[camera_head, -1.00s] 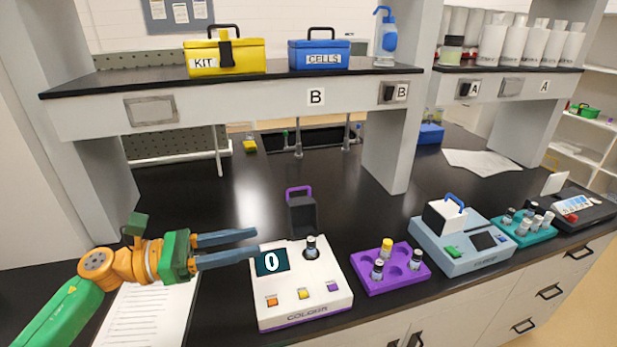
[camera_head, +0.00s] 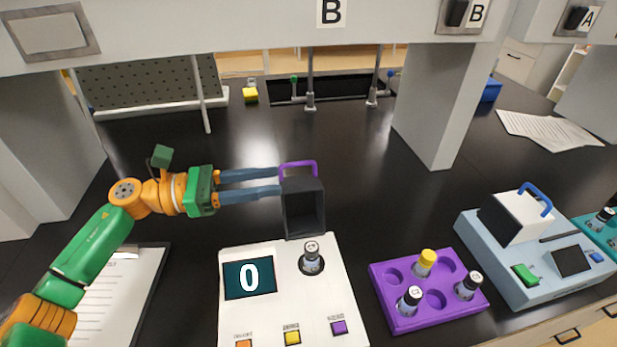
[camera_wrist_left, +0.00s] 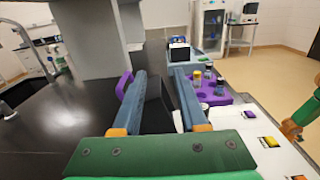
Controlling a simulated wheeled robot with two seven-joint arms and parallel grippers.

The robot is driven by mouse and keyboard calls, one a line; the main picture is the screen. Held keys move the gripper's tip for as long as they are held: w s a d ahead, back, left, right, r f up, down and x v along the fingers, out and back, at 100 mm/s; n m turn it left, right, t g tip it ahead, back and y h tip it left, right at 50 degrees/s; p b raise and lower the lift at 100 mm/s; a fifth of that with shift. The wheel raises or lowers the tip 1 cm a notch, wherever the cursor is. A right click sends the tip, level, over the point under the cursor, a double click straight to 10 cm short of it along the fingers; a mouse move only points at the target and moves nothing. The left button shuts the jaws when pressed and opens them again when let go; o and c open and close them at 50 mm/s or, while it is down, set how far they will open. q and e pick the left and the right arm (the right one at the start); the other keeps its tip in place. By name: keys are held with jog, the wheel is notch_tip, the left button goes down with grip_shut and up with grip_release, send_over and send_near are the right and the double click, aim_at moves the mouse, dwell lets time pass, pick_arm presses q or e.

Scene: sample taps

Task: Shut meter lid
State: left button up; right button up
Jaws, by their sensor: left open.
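The white meter (camera_head: 290,315) with a display reading 0 stands at the front, and part of it shows in the left wrist view (camera_wrist_left: 283,160). Its dark lid (camera_head: 303,210) with a purple handle (camera_head: 299,166) stands open and upright at the back edge. A capped vial (camera_head: 311,260) sits in the meter's round well. My left gripper (camera_head: 280,181) is open, with its fingertips at the left side of the raised lid, near the handle. In the left wrist view the purple handle (camera_wrist_left: 124,84) is beside the left finger; whether they touch is unclear. My right gripper is not in view.
A purple rack (camera_head: 395,318) with several vials stands right of the meter. A blue-grey device (camera_head: 520,255) with a white lid is further right. A clipboard (camera_head: 115,300) lies left of the meter, under my left arm. The bench behind the lid is clear.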

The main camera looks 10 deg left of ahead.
pick_arm(q)
jog(key=p+x, duration=0.4)
jog(key=x, duration=0.3)
jog(key=shift+p, duration=0.35)
jog(key=shift+d, duration=0.1)
grip_shut()
jog(key=c, duration=0.6)
grip_release()
jog(key=shift+c, duration=0.2)
jog(key=o, duration=0.6)
jog(key=shift+o, duration=0.2)
